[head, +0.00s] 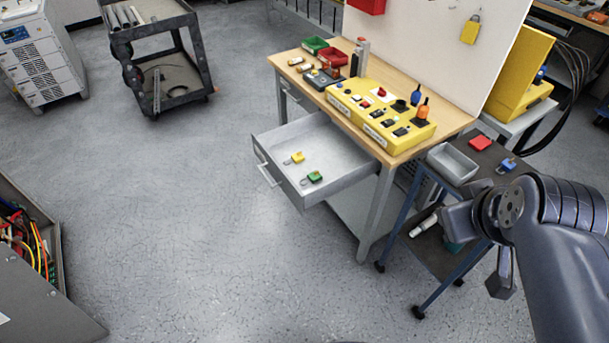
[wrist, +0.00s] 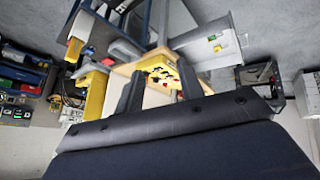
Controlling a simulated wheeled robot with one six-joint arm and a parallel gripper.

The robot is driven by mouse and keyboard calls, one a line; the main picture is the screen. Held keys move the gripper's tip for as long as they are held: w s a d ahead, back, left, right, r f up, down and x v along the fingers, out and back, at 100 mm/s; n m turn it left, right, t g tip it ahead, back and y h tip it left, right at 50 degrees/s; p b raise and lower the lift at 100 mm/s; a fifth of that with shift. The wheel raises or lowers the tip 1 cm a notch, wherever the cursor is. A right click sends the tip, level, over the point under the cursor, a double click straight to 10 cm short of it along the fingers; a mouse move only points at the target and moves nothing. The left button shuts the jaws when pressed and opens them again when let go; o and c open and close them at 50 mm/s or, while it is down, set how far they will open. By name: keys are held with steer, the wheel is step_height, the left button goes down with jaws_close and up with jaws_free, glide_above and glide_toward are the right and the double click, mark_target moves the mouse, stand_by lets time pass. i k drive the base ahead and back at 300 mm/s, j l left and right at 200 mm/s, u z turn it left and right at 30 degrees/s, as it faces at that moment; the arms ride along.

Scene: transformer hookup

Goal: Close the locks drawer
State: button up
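The locks drawer (head: 290,195) is a grey metal drawer pulled well out of the wooden-topped workbench (head: 405,158) in the head view. Its bar handle (head: 266,174) is on the front at the left. A yellow padlock (head: 296,158) and a green padlock (head: 314,177) lie inside. The drawer (wrist: 205,35) also shows at the upper right of the wrist view, turned over. My gripper (wrist: 158,85) has its two dark fingers apart with nothing seen held between them. My arm is at the right of the head view, well away from the handle.
A yellow control panel (head: 370,108) stands on the bench. A blue-framed cart (head: 400,215) with a grey bin (head: 452,163) stands right of the bench, near my arm. A black cart (head: 160,75) is at the back left. Open floor lies before the drawer.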

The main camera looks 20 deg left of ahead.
mark_target(326, 147)
steer(key=u, duration=1.2)
steer(key=i+u, duration=0.9)
steer(key=i+l, duration=0.05)
